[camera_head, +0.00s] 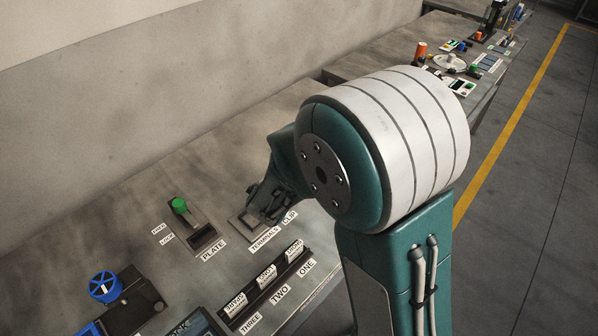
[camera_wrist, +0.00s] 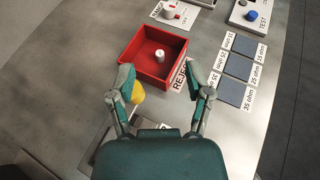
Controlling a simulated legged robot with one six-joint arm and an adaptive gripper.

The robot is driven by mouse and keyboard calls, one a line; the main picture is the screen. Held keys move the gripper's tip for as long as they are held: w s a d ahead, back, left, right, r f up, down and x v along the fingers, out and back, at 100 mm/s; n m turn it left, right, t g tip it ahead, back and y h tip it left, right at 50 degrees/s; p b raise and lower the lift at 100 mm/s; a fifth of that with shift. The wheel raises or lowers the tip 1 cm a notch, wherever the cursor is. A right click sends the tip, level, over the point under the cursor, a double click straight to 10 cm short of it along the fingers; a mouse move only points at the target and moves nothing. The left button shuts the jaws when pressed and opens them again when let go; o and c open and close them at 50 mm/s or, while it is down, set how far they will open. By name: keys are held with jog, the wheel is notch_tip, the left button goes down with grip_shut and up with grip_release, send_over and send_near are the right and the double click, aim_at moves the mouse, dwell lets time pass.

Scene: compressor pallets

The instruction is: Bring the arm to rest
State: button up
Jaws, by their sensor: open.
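My arm, teal with a white banded joint (camera_head: 420,140), fills the middle of the head view. My gripper (camera_head: 262,204) is partly hidden behind it, over the bench near the TERMINALS and CLIP labels. In the wrist view my gripper (camera_wrist: 160,84) has its two teal fingers spread wide apart, with nothing seen held between them. Beyond the fingertips is a red bin (camera_wrist: 135,45) marked REJECT, with a small white cylinder (camera_wrist: 160,55) inside. A yellow rounded thing (camera_wrist: 137,93) shows beside the left finger, partly hidden by it.
The grey bench (camera_head: 120,215) runs along a wall. It bears a green knob (camera_head: 180,205), a blue handwheel (camera_head: 104,286) and a rack of labelled cards (camera_head: 265,278). Labelled dark pads (camera_wrist: 239,66) lie right of the bin. Floor with a yellow line (camera_head: 520,105) is clear at right.

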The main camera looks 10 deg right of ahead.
dwell(0.4)
jog(key=s+d+r+m+g+h, duration=0.2)
jog(key=s+d+r+m+g, duration=0.6)
jog(key=s+d+m, duration=0.7)
jog(key=s+a+r+m+y, duration=0.2)
jog(key=s+a+m+y, duration=0.2)
jog(key=m, duration=0.4)
jog(key=s+a+r+m+t+y, duration=0.1)
jog(key=s+a+r+m+y, duration=0.2)
jog(key=s+a+m, duration=0.2)
jog(key=s+m, duration=0.1)
jog(key=m, duration=0.1)
jog(key=shift+s+a+r+m+t+y, duration=0.2)
jog(key=shift+a+r+m+t+y, duration=0.1)
jog(key=shift+m+y, duration=0.1)
jog(key=shift+c, duration=0.6)
